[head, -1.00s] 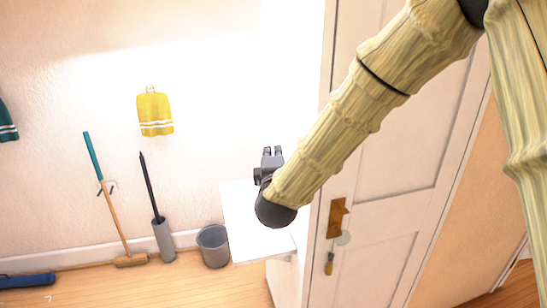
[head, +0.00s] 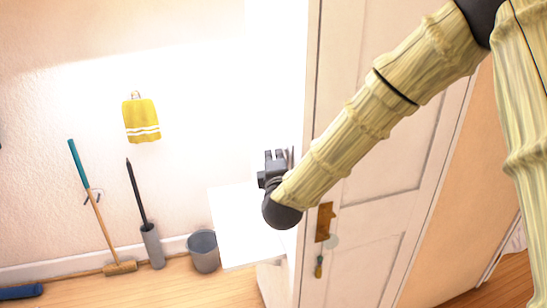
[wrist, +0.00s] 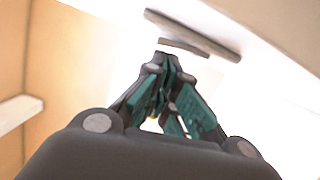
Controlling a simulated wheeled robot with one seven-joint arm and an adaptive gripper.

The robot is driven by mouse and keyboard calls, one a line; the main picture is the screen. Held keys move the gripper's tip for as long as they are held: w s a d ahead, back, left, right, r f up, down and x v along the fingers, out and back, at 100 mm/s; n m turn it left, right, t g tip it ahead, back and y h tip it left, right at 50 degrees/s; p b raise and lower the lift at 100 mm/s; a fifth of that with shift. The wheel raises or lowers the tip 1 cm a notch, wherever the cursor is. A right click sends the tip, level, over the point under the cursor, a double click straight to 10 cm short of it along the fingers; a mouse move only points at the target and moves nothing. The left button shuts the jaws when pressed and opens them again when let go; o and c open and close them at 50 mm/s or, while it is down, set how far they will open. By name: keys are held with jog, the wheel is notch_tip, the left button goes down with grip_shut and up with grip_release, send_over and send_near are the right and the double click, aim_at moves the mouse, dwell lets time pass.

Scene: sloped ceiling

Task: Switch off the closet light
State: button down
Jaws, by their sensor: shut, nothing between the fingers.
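My gripper (head: 275,158) is beside the white door's left edge, above a white surface in strong glare. In the wrist view its teal-sided fingers (wrist: 163,62) come together at the tips and hold nothing. A flat grey-white plate (wrist: 193,35) with a darker edge lies just beyond the fingertips. It may be the light's switch, but I cannot tell for sure. Whether the fingertips touch it is also unclear. In the head view a thin dark upright strip (head: 291,158) shows close to the right of my gripper. No lamp can be made out in the glare.
The white door (head: 375,170) with a brass handle plate (head: 324,222) stands right of my gripper, behind my arm. The white surface (head: 240,225) is below the gripper. A grey bucket (head: 203,252), a broom (head: 97,215) and a yellow towel (head: 141,120) are left.

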dwell(0.3)
jog(key=shift+d+r+m, duration=0.1)
jog(key=shift+m, duration=0.2)
jog(key=shift+d+r, duration=0.1)
jog(key=shift+d, duration=0.05)
jog(key=shift+w, duration=0.1)
jog(key=s+a+b, duration=0.2)
jog(key=s+a, duration=0.1)
jog(key=s, duration=0.8)
jog(key=shift+s+r+b, duration=0.15)
jog(key=shift+r+b, duration=0.15)
jog(key=shift+r, duration=0.05)
